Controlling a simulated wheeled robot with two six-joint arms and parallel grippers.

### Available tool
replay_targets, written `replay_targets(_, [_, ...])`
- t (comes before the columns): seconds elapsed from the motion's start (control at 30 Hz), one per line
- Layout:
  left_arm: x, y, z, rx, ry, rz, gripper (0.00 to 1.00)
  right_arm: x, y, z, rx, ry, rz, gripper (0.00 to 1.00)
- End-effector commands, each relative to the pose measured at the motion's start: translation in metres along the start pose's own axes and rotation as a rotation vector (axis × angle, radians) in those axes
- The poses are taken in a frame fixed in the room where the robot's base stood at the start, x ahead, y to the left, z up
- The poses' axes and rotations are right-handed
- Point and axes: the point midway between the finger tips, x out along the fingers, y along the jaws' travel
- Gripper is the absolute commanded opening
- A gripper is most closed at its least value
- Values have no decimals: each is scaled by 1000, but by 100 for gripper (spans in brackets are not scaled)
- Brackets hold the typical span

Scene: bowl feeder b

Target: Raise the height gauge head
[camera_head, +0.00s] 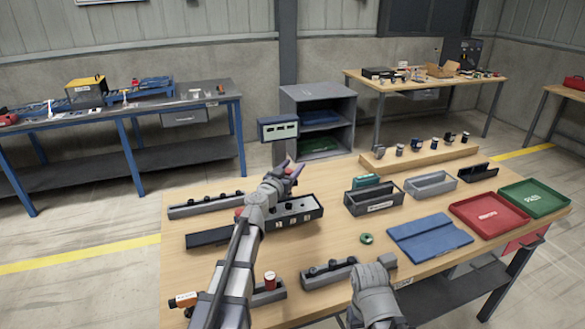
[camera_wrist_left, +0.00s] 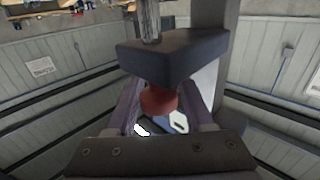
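The height gauge shows in the left wrist view as a dark head block (camera_wrist_left: 180,55) beside a grey upright column (camera_wrist_left: 215,20). A metal rod (camera_wrist_left: 148,20) meets the block from above. A round red knob (camera_wrist_left: 158,98) sits under the block. My left gripper (camera_wrist_left: 160,92) has one purple finger on each side of the knob; I cannot tell whether they touch it. In the head view my left gripper (camera_head: 292,170) is at the table's back edge, below a box with a pale display (camera_head: 278,130). My right arm shows at the bottom, its fingers hidden.
The wooden table (camera_head: 340,235) carries grey bins (camera_head: 432,185), a blue folder-like item (camera_head: 430,238), a red tray (camera_head: 488,214) and a green tray (camera_head: 535,197). A long dark tray (camera_head: 305,212) lies near my left wrist. A grey cabinet (camera_head: 345,100) stands behind.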

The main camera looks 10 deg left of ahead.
Motion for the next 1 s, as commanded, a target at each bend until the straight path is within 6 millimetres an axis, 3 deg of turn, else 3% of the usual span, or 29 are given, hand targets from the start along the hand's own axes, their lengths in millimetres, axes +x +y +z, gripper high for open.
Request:
replay_targets(0.13, [0, 0, 0, 1, 0, 1, 71, 0, 0, 0, 0, 0, 0, 71])
replay_targets(0.53, [-8, 1, 1, 2, -1, 1, 71, 0, 0, 0, 0, 0, 0, 71])
replay_targets(1.0, [-74, 1, 1, 1, -1, 0, 71, 0, 0, 0, 0, 0, 0, 71])
